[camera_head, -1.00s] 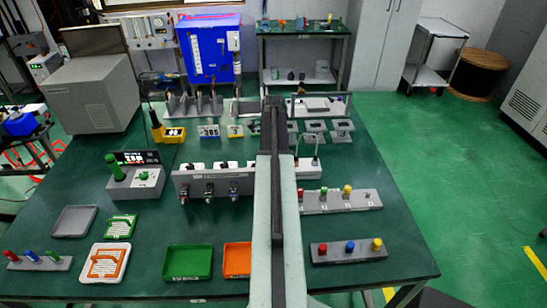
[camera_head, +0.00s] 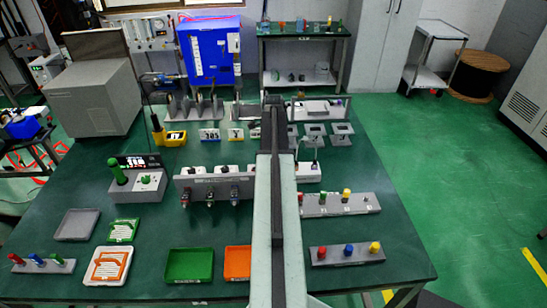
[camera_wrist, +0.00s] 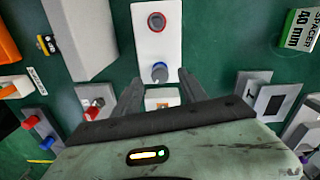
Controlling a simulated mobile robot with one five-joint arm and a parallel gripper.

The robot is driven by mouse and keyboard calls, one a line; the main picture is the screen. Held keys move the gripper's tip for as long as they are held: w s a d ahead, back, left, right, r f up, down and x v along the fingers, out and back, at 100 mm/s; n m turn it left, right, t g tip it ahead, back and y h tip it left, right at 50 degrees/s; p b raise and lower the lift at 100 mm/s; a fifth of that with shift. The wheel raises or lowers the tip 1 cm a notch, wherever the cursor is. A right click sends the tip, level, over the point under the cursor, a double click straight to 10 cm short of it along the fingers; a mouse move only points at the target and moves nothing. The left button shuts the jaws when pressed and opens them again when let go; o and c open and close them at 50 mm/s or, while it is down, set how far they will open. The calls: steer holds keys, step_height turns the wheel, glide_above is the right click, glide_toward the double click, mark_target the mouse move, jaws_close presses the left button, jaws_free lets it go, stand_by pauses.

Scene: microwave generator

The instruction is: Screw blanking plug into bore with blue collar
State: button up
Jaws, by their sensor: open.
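In the wrist view, a white block (camera_wrist: 145,45) lies beyond my gripper. It has a red-ringed round fitting (camera_wrist: 156,22) at its far end and a blue round piece with a grey top (camera_wrist: 160,72) at its near end. I cannot tell whether that blue piece is a collar, a plug, or a plug in a collar. My gripper (camera_wrist: 158,82) is open, its dark fingers spread to either side just short of the blue piece, with nothing seen held. In the head view my own arm hides the gripper and this block. No blanking plug can be clearly made out.
The green table (camera_head: 130,205) holds many things. A grey rack with coloured pegs (camera_head: 345,255) is at front right, another (camera_head: 340,203) behind it. Green (camera_head: 190,264) and orange (camera_head: 237,262) trays lie at front. A grey box (camera_wrist: 80,35) stands left of the block.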

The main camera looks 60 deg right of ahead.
step_height(320, 180, up, 5)
steer(key=p, duration=0.3)
stand_by(0.4)
